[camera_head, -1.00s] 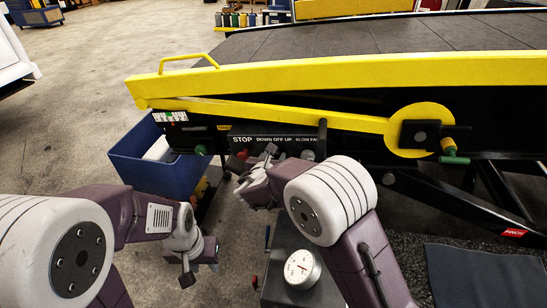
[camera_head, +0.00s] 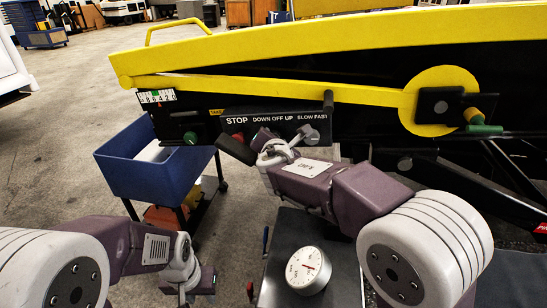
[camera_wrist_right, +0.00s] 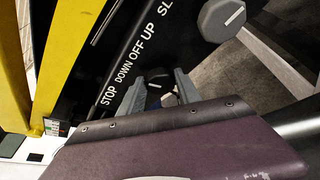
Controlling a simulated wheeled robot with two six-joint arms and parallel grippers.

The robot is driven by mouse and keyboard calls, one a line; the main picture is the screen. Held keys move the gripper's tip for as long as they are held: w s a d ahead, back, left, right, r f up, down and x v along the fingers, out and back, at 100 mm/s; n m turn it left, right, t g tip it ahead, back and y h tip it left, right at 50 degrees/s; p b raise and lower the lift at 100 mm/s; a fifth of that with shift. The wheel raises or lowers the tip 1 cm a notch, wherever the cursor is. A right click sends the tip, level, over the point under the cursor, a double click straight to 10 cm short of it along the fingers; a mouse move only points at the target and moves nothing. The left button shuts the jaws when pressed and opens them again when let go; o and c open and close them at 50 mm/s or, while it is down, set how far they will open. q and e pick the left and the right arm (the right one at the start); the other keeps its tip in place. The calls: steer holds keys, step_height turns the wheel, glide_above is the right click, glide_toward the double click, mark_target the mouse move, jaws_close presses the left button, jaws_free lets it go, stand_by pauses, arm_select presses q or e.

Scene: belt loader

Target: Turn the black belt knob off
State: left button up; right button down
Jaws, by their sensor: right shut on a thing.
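The control panel (camera_head: 275,114) on the belt loader's side reads STOP, DOWN OFF UP and SLOW FAST. My right gripper (camera_head: 268,146) is at the panel below the DOWN OFF UP label. In the right wrist view, my right gripper's grey fingers (camera_wrist_right: 160,92) close around a dark knob (camera_wrist_right: 157,78), mostly hidden by fingers and wrist. Its pointer setting cannot be read. A grey faceted knob with a white line (camera_wrist_right: 222,18) sits beside it under the SLOW label, untouched. My left gripper (camera_head: 186,286) hangs low at left, away from the panel; its jaw opening is unclear.
A red button (camera_head: 238,137) sits below STOP, close to my right gripper. A green knob (camera_head: 190,138) is left of it. A blue bin (camera_head: 150,178) stands at left. A round gauge (camera_head: 308,268) sits below my right arm. A yellow lever (camera_head: 300,91) runs above the panel.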

arm_select(q)
steer(key=shift+f+b, duration=1.95)
steer(key=shift+f, duration=0.7)
arm_select(e)
steer(key=shift+d+f+m+t+y, duration=0.1)
steer(key=shift+m+t+y, duration=0.25)
steer(key=shift+m, duration=0.45)
steer(key=c, duration=0.9)
jaws_free()
steer(key=shift+o, duration=0.2)
